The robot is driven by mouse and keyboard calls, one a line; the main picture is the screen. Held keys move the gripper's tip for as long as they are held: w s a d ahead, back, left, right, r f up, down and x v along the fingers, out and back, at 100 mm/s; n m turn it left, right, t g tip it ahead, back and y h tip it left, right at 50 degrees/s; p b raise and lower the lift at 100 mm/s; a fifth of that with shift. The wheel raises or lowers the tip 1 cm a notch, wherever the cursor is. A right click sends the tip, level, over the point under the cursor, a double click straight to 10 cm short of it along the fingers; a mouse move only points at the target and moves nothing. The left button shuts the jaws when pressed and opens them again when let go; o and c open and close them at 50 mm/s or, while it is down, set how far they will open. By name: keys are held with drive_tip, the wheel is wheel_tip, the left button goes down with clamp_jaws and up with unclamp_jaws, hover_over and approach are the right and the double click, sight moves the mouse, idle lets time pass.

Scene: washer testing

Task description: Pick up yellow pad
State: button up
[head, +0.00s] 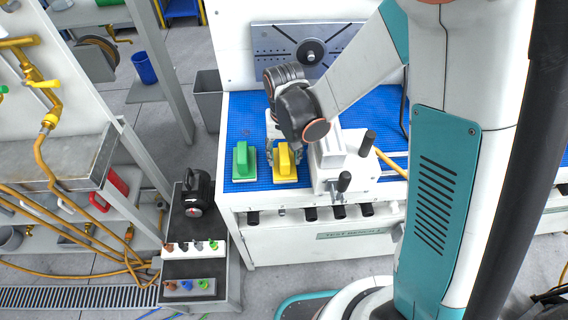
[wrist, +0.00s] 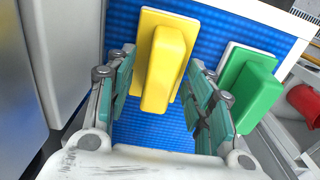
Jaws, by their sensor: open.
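The yellow pad (head: 285,165) lies on the blue mat of the workbench, a raised yellow handle on a yellow base with a pale underside. It also shows in the wrist view (wrist: 163,65), between the two teal fingers. My gripper (wrist: 163,95) is open, with one finger to each side of the pad's handle and gaps visible on both sides. In the head view my gripper (head: 275,148) is right at the yellow pad, partly hidden by my wrist. A green pad (head: 244,162) of the same shape lies just left of the yellow one; in the wrist view (wrist: 250,90) it is at right.
A white fixture with black handles (head: 342,160) stands close to the right of the yellow pad. The blue mat (head: 240,115) is clear behind the pads. A grey plate with a round knob (head: 300,52) is at the back. A small cart (head: 190,245) stands left of the bench.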

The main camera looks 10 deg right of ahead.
sight(284, 152)
drive_tip(key=shift+f, duration=0.4)
clamp_jaws()
drive_tip(key=shift+r, duration=0.1)
wheel_tip(284, 152, up, 20)
drive_tip(key=p, duration=1.3)
